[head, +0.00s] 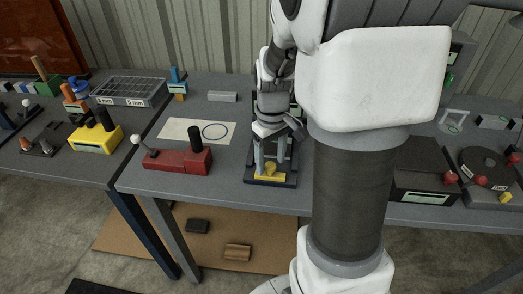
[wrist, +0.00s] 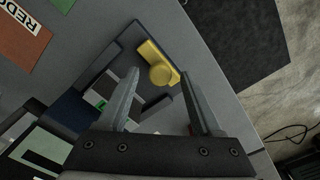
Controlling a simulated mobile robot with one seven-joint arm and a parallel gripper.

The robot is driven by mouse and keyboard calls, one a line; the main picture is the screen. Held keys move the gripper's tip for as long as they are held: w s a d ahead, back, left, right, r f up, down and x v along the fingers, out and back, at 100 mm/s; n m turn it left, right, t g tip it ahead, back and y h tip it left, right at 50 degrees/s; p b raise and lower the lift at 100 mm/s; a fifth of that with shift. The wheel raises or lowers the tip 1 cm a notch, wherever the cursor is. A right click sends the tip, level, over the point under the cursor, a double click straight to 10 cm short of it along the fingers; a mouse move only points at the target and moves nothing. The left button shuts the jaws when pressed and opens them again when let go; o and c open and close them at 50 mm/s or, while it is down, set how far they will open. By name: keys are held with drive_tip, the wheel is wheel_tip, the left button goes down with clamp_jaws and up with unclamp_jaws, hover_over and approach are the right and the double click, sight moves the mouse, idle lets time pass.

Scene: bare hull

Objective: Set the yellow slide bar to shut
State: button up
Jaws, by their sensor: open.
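The yellow slide bar (head: 269,172) with a round knob sits at the front end of a dark blue base (head: 258,183) near the table's front edge. In the wrist view the yellow slide bar (wrist: 161,73) shows beyond my fingertips, with its knob between their lines. My gripper (head: 270,167) is above the base, pointing down, with its fingers apart and nothing between them. It also shows open in the wrist view (wrist: 163,84). A green mark (wrist: 101,104) shows beside the left finger. My arm hides part of the device behind the gripper.
A red block with a black knob and a white-balled lever (head: 178,160) stands left of the base. A white sheet with a drawn ring (head: 197,131) lies behind it. A dark box with a display (head: 425,185) stands to the right. Bare table lies between the red block and the base.

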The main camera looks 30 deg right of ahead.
drive_tip(key=shift+f, duration=0.25)
clamp_jaws()
idle(1.4)
